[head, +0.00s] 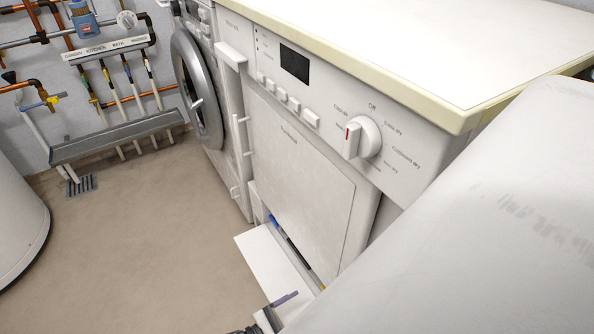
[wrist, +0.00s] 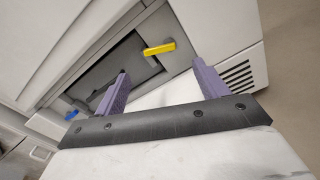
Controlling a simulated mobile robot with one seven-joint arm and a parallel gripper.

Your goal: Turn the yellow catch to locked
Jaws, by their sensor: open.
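The yellow catch (wrist: 159,48) is a short lever at the right end of a grey recess low in the white dryer (head: 300,180). In the wrist view it lies nearly level, tipped slightly up to the right. In the head view only a sliver of it (head: 322,288) shows. A blue catch (wrist: 71,114) sits at the recess's other end and also shows in the head view (head: 272,219). My gripper (wrist: 161,75) is open and empty, with purple fingers spread either side of the yellow catch's line. The catch appears beyond the fingertips, apart from them.
A white flap (head: 270,262) hangs open below the recess. A vent grille (wrist: 238,77) is right of the yellow catch. A washing machine (head: 200,90) stands beside the dryer, and a white cylinder (head: 18,225) is at far left. The floor (head: 150,240) between is clear.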

